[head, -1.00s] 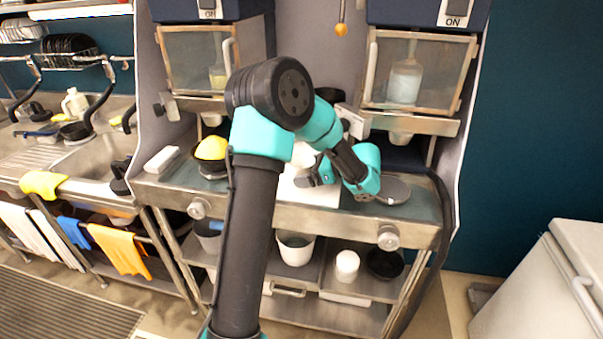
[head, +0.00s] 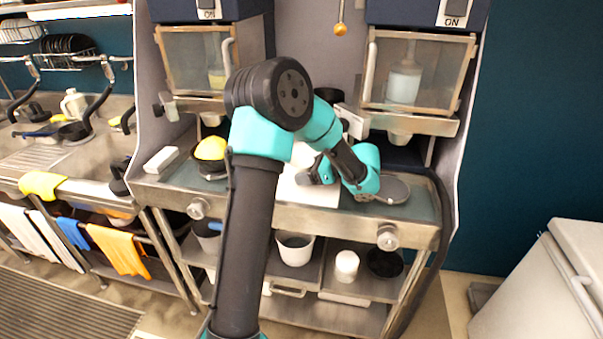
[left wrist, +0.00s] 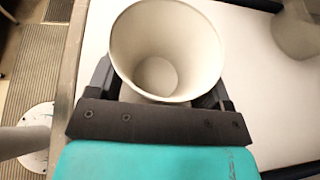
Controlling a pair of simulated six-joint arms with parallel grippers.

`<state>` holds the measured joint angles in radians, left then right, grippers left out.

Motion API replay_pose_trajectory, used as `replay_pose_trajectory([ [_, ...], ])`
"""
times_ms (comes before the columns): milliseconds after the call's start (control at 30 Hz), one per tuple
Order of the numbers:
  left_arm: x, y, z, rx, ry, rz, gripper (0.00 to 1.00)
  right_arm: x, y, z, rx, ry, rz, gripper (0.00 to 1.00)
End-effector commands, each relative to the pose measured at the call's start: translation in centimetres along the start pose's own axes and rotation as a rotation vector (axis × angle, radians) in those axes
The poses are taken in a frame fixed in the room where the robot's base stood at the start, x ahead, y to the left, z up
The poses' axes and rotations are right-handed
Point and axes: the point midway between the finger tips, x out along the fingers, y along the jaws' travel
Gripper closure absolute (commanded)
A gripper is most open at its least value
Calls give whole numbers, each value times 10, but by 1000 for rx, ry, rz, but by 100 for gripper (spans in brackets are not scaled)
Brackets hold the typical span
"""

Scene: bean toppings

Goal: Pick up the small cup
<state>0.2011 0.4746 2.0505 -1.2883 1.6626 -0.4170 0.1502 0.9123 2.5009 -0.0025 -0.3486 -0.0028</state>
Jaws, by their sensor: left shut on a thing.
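The small cup is white and empty, and I look down into it in the left wrist view (left wrist: 160,75). My left gripper (left wrist: 165,88) has a finger on each side of the cup and is shut on it. The cup appears upright over a white board (left wrist: 260,90); whether it touches the board I cannot tell. In the head view my left gripper (head: 318,172) is at the counter's middle, and my own arm hides most of the cup. My right gripper is not in view.
A yellow-topped bowl (head: 210,150) and a white block (head: 161,160) sit on the counter's left. A dark grey round item (head: 393,190) lies to the right. Dispensers with clear fronts (head: 418,72) hang above. White containers (head: 295,248) stand on the lower shelf.

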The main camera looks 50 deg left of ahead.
Motion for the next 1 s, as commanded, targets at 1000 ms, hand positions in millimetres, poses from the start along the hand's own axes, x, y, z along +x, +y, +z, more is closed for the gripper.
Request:
replay_pose_trajectory([
  [1000,-16,149,1,2,0,-3,48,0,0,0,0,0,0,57],
])
